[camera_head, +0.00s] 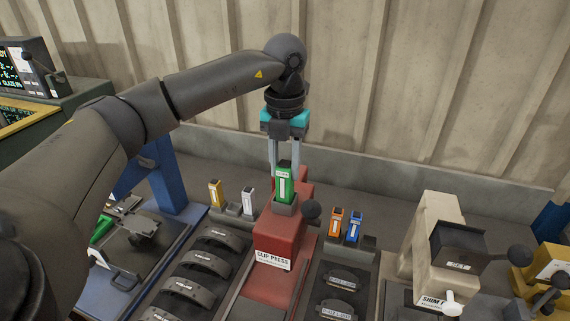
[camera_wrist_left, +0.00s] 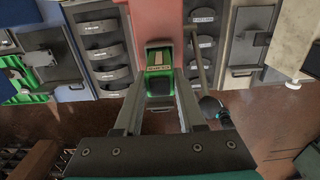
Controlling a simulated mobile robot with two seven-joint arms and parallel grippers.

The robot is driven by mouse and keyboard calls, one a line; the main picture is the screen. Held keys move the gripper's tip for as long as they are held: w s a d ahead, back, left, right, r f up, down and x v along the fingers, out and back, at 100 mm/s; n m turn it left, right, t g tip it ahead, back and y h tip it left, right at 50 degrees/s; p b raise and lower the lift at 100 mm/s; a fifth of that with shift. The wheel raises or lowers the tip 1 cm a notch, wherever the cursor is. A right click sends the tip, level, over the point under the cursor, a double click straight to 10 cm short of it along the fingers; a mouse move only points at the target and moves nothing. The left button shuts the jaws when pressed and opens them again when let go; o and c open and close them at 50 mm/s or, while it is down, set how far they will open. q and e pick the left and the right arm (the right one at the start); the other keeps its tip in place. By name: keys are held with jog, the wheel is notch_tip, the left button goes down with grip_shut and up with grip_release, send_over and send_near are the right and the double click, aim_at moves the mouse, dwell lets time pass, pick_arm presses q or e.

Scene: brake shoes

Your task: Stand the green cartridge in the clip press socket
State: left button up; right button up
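The green cartridge (camera_head: 284,187) is upright at the grey socket (camera_head: 286,209) on top of the red clip press (camera_head: 275,245). Its lower end appears to be inside the socket; how deep it sits I cannot tell. My left gripper (camera_head: 284,170) points straight down from above, with one finger on each side of the cartridge's upper part. In the left wrist view the cartridge (camera_wrist_left: 160,62) lies between the fingertips (camera_wrist_left: 160,80), which close against its sides. My right gripper is not in view.
Yellow (camera_head: 215,194) and white (camera_head: 248,201) cartridges stand left of the press; orange (camera_head: 336,221) and blue (camera_head: 354,226) ones stand right. A beige shim press (camera_head: 432,250) stands further right. Brake shoes (camera_head: 205,262) lie front left.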

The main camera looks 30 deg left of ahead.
pick_arm(q)
jog(key=o, duration=0.5)
jog(key=shift+c, duration=0.2)
jog(key=shift+r, duration=0.15)
notch_tip(320, 180, up, 12)
dwell(0.6)
